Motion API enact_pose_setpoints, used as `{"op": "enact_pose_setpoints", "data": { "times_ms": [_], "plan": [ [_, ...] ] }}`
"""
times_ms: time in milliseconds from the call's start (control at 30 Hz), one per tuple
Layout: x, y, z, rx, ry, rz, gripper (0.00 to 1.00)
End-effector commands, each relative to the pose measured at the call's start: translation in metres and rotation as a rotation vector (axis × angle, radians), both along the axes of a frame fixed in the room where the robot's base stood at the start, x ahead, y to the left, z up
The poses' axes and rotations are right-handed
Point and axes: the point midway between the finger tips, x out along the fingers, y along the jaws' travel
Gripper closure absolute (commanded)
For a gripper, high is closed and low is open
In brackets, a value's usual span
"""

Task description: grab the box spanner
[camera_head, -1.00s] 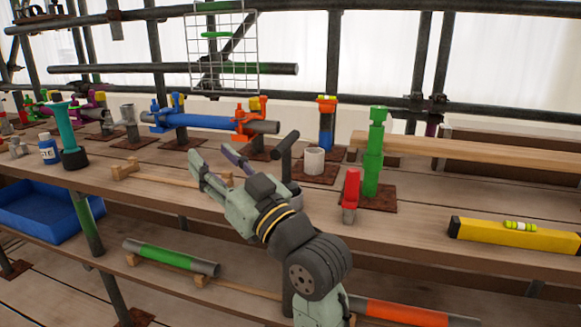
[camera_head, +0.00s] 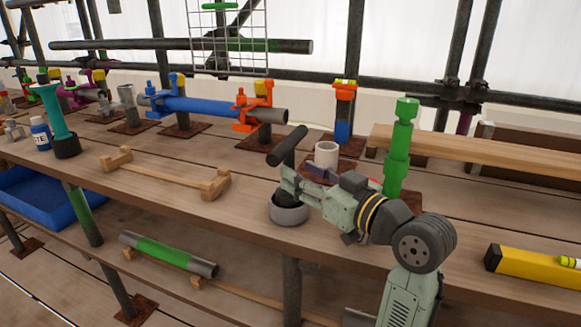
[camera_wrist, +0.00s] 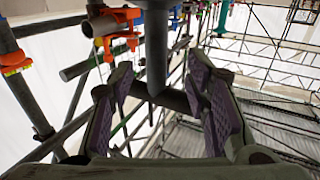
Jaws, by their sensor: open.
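The box spanner (camera_head: 287,146) looks to be the dark T-handled tool standing upright in a round grey holder (camera_head: 289,214) near the bench's front edge. Its crossbar is at the top. My gripper (camera_head: 303,177) is open beside the stem, below the crossbar and above the holder. In the wrist view the dark stem and crossbar of the spanner (camera_wrist: 157,45) show between and just beyond the spread purple-padded fingers of my gripper (camera_wrist: 162,72). Whether a finger touches it I cannot tell. The spanner's lower end is hidden in the holder.
A white cup (camera_head: 326,155) and a green post (camera_head: 398,150) stand close behind my gripper and wrist. A wooden cradle (camera_head: 165,178) lies to the left on the bench. A yellow level (camera_head: 530,268) lies to the right. The bench between cradle and holder is clear.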

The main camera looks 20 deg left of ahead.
Motion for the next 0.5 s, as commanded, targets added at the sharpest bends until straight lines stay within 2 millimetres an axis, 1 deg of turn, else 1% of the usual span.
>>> {"op": "enact_pose_setpoints", "data": {
  "times_ms": [200, 300, 500],
  "plan": [
    [0.018, 0.027, 0.0, -0.001, 0.002, 0.003, 0.57],
    [0.024, 0.037, -0.001, -0.002, 0.001, 0.002, 0.57],
    [0.027, 0.042, -0.002, 0.0, 0.0, 0.0, 0.57]
  ]
}}
